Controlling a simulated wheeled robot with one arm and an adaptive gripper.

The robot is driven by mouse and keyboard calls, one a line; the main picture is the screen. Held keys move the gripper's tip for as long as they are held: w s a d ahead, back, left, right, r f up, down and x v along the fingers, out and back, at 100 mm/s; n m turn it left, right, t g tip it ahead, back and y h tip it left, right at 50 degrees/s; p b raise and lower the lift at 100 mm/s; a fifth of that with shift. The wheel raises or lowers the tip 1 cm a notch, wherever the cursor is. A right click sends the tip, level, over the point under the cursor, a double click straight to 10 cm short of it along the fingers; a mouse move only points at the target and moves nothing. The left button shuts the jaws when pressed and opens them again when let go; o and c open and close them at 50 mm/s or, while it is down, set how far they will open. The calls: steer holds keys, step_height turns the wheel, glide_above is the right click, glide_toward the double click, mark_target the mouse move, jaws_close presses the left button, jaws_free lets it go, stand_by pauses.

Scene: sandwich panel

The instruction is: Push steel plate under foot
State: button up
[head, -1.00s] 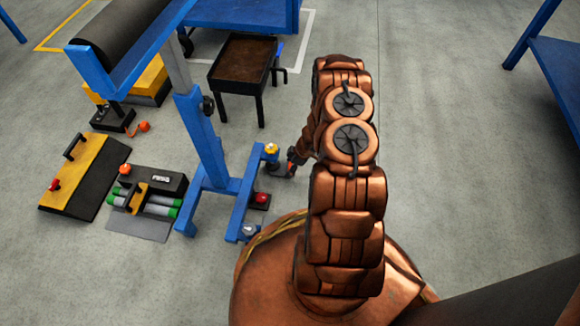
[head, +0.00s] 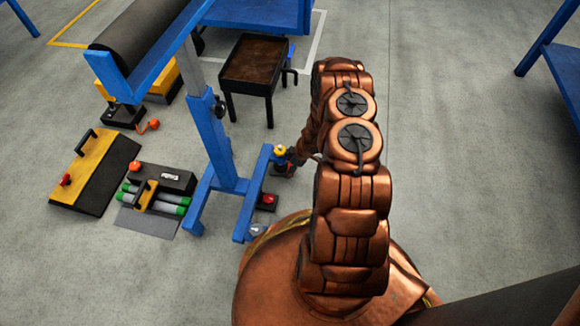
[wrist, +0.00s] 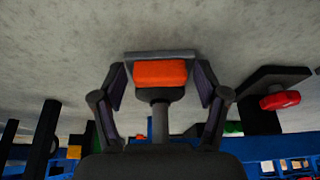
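In the wrist view, an orange block (wrist: 160,73) on a grey stem sits between the two fingers of my gripper (wrist: 161,76). A thin grey plate edge (wrist: 160,55) lies just beyond the block, by the floor. Narrow dark gaps show beside the block, so I cannot tell whether the fingers grip it. In the head view, my gripper (head: 289,164) is low beside the right end of the blue stand's foot bar (head: 253,192), by a yellow-topped foot (head: 280,151). The plate is mostly hidden there, and its overlap with the foot cannot be judged.
A red-knobbed dark block (head: 267,201) lies beside the foot bar; another foot (head: 256,229) is at its near end. The blue upright (head: 212,130) rises close by. A tray table (head: 251,62) stands behind. Tools (head: 158,185) lie left. Floor right of my arm is clear.

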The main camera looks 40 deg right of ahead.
steer(key=o, duration=0.4)
steer(key=shift+w, duration=0.1)
steer(key=shift+o, duration=0.2)
steer(key=shift+r, duration=0.1)
steer(key=shift+d+r, duration=0.15)
steer(key=shift+r, duration=0.3)
steer(key=v, duration=1.1)
steer(key=shift+s, duration=0.2)
steer(key=shift+f, duration=0.15)
